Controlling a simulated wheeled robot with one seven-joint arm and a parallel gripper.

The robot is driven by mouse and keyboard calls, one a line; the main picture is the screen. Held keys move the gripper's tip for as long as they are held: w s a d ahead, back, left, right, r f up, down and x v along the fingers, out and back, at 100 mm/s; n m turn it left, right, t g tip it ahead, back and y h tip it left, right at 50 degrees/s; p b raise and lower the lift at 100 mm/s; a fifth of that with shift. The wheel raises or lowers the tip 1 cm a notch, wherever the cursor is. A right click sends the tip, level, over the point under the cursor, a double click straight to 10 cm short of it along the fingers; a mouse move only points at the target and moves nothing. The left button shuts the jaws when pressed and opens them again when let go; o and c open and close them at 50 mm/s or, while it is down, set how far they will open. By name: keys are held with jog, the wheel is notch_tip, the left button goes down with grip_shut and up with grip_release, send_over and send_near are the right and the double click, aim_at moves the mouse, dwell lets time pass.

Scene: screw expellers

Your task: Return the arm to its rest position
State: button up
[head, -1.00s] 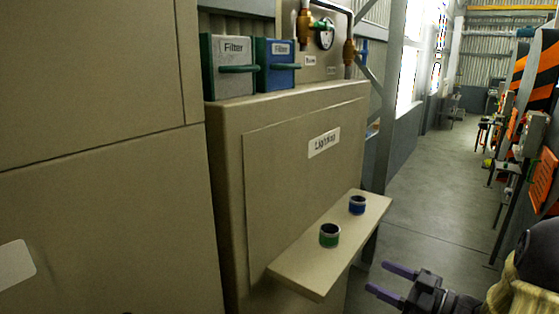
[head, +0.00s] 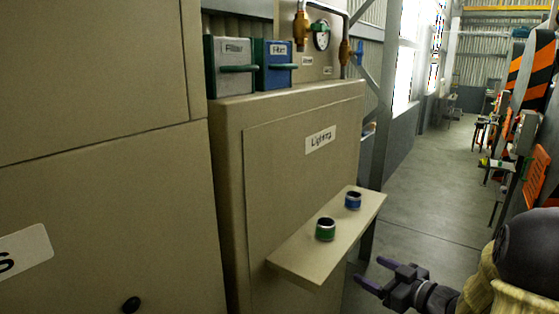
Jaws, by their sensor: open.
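My gripper (head: 371,273) is at the lower right of the head view, with its two purple fingers apart and nothing between them. It is in the air to the right of the small shelf (head: 300,262) on the cabinet labelled "Lighting" (head: 319,140). My arm (head: 500,285) runs from the gripper to the lower right corner, and part of it is cut off by the frame edge. A green-banded ring (head: 325,230) and a blue-banded ring (head: 353,201) stand on the shelf, apart from the gripper.
Brass fittings and a gauge (head: 321,37) are behind. A large beige cabinet (head: 100,180) fills the left. The floor aisle (head: 435,160) at right is open, with machines along its right side.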

jog(key=s+a+f+m+g+h, duration=0.4)
jog(key=s+g, duration=0.1)
jog(key=s, duration=0.4)
jog(key=s+a+f+m+g+h, duration=0.3)
jog(key=s+f+m+g+h, duration=0.1)
jog(key=s, duration=0.5)
jog(key=shift+a+f+g+h, duration=0.35)
jog(key=shift+f+g+h, duration=0.25)
jog(key=shift+f+g, duration=0.2)
